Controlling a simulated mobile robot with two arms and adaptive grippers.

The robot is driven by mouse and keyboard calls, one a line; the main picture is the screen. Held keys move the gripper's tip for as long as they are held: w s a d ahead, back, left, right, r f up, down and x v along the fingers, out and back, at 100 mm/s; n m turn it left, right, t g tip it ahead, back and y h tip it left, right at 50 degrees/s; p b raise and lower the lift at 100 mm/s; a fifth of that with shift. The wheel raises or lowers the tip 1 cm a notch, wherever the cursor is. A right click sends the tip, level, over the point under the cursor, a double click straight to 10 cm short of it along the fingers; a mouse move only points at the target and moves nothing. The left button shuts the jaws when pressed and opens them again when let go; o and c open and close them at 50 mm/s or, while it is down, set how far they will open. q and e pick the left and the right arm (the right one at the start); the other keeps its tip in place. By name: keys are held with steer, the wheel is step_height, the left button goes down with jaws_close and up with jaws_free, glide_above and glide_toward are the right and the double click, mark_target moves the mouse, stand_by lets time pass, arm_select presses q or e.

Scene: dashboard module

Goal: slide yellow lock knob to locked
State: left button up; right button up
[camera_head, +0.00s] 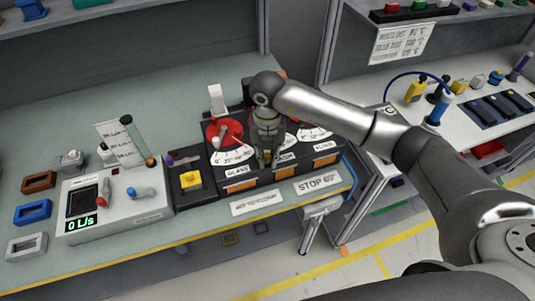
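The black dashboard module (222,174) stands on the grey-green bench, with dials and orange panels along its front. A yellow square piece (190,180) sits on the small dark box at its left end; I cannot tell whether this is the lock knob. My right gripper (267,158) points down over the middle of the module and hides the centre dial. A small yellowish patch shows at its fingertips. I cannot tell whether the fingers touch anything or are open or shut. My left gripper is out of view.
A red dial (217,131) with a pale handle is left of my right gripper. A grey control box (123,205) with a green display stands further left, near colored frames (33,212). A second bench (459,131) with tools is at the right.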

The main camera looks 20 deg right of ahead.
mark_target(252, 167)
steer(key=shift+a, duration=0.1)
jaws_close()
steer(key=shift+a+f, duration=0.1)
steer(key=shift+a, duration=0.25)
steer(key=a+b, duration=0.1)
steer(key=a, duration=0.2)
steer(key=shift+s+a, duration=0.1)
steer(key=shift+a, duration=0.15)
steer(key=o, duration=0.6)
jaws_free()
steer(key=shift+c, duration=0.2)
steer(key=shift+o, duration=1.4)
steer(key=shift+s+a, duration=0.1)
steer(key=shift+a, duration=0.1)
steer(key=shift+d, duration=0.15)
